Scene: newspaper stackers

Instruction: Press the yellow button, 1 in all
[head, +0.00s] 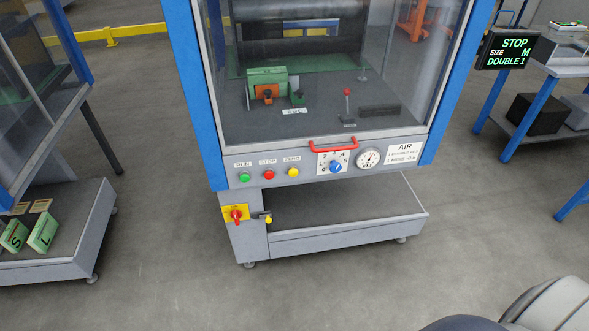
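The yellow button (293,172) is a small round one under the label ZERO. It sits at the right end of a row of three on the grey front panel (300,181) of a blue-framed machine. A red button (268,174) under STOP is just left of it, and a green button (244,177) under RUN is further left. Nothing covers or touches the yellow button. Neither of my grippers is in view.
Right of the buttons are a blue knob (336,168), a gauge (368,158) and a red handle (333,145) below the glass. A red switch (236,214) on a yellow plate is lower left. A display (507,50) reads STOP. Floor in front is clear.

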